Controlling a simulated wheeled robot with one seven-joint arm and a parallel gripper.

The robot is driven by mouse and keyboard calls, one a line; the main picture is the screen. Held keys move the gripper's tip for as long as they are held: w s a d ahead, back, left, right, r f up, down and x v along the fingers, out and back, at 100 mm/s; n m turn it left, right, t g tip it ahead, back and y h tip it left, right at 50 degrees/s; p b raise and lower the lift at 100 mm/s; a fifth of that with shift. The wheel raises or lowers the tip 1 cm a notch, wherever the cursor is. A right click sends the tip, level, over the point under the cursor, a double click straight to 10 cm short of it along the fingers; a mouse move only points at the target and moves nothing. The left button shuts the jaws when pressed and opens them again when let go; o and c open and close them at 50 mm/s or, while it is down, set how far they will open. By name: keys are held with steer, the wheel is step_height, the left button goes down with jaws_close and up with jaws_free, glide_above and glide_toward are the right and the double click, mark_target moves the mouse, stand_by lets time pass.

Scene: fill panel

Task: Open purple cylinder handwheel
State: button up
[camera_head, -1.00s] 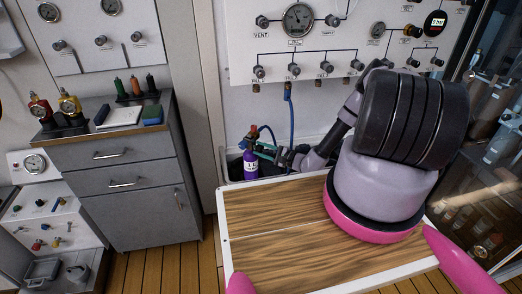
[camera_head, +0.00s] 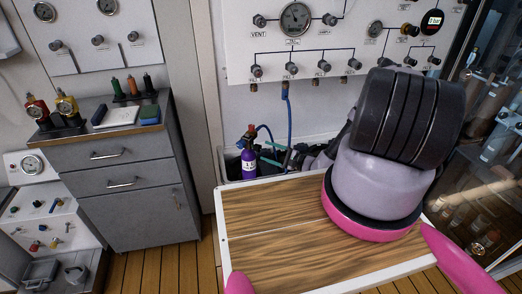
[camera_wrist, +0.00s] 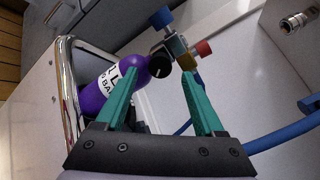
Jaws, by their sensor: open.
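The purple cylinder (camera_head: 249,165) with a white label stands behind the wooden-topped surface in the head view. It also shows in the wrist view (camera_wrist: 97,95), partly behind the left finger. Its black handwheel (camera_wrist: 160,66) lies between and beyond my fingertips in the wrist view, apart from them. The valve body (camera_wrist: 177,46) beside it carries a blue knob and a red knob. My gripper (camera_wrist: 160,60) is open and empty, with teal fingers either side of the handwheel. In the head view its fingers (camera_head: 275,157) are right of the cylinder, partly hidden by my arm.
A blue hose (camera_head: 290,125) runs from the fill panel (camera_head: 340,70) down behind the cylinder. A metal rail (camera_wrist: 68,90) stands close left of the cylinder in the wrist view. The wooden top (camera_head: 265,215) is clear. A grey drawer cabinet (camera_head: 125,190) stands left.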

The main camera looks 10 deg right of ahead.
steer(key=v, duration=0.6)
